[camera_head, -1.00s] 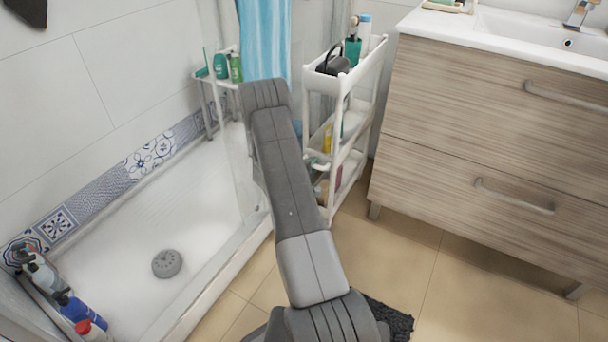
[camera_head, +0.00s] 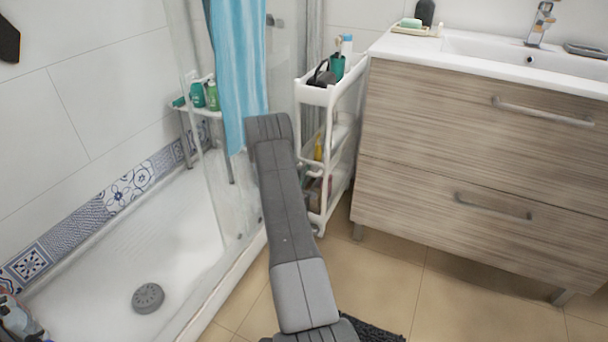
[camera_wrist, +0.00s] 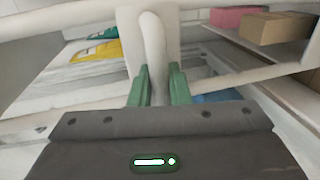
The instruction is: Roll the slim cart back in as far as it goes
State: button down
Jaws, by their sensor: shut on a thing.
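The slim white cart (camera_head: 312,95) stands upright between the shower and the vanity, its tall narrow end facing me. It has several shelves, with a green cup and dark item in its top tray. In the wrist view, my gripper (camera_wrist: 158,82) has its green fingers closed around a white upright grip on the cart's end (camera_wrist: 186,48). In the head view my grey arm reaches toward the cart, and the gripper itself is hidden. The cart's far end and its left lower side are partly hidden.
The wood-front vanity (camera_head: 440,150) stands close along the cart's right side. The shower tray (camera_head: 110,250) with its glass and blue curtain (camera_head: 238,70) is on the left. Beige floor (camera_head: 390,275) is open in front, with a dark mat (camera_head: 372,332) near my arm.

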jog(key=shift+w+r, duration=0.3)
jog(key=shift+r, duration=0.05)
jog(key=c, duration=1.4)
grip_release()
jog(key=shift+d, duration=0.1)
jog(key=shift+c, duration=0.2)
jog(key=shift+f, duration=0.1)
jog(key=p+v, duration=0.3)
jog(key=v, duration=1.1)
jog(key=shift+f, duration=0.15)
jog(key=b+x, duration=0.3)
jog(key=x, duration=1)
jog(key=shift+w+d+f, duration=0.1)
jog(key=shift+w+f, duration=0.1)
jog(key=shift+w, duration=0.15)
jog(key=shift+s, duration=0.1)
